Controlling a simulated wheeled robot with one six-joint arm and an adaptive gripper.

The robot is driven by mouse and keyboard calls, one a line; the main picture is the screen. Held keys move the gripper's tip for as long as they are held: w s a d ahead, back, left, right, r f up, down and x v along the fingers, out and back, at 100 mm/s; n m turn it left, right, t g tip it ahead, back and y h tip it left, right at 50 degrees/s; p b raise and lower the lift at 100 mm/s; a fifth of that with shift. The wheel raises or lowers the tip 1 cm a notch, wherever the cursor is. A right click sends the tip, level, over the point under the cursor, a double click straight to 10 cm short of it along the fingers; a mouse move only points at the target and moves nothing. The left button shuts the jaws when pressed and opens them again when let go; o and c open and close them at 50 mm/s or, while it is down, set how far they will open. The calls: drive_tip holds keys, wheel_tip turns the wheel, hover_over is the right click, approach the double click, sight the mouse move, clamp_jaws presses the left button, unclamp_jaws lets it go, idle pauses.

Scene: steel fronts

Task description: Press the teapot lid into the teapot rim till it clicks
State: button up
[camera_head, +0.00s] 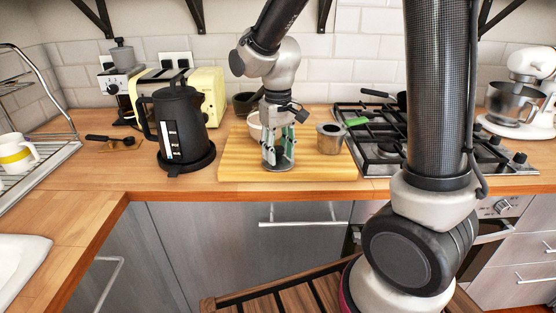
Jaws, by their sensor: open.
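My gripper (278,156) points down over the wooden board, with its fingers apart. A small grey metal shape (278,167) shows low between and behind the fingers; I cannot tell whether it is the teapot or its lid, or whether the gripper touches it. A small metal pot (330,139) stands on the board to the right of the gripper, apart from it. A white bowl (254,127) is partly hidden behind the gripper. No teapot or separate lid can be made out for certain.
A black kettle (180,125) stands left of the wooden board (240,164). A yellow toaster (208,95) is behind it. A gas hob (385,155) lies to the right, partly hidden by my arm. The board's front left part is clear.

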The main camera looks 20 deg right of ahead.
sight(278, 147)
drive_tip(key=c, duration=0.8)
drive_tip(key=shift+r, duration=2.55)
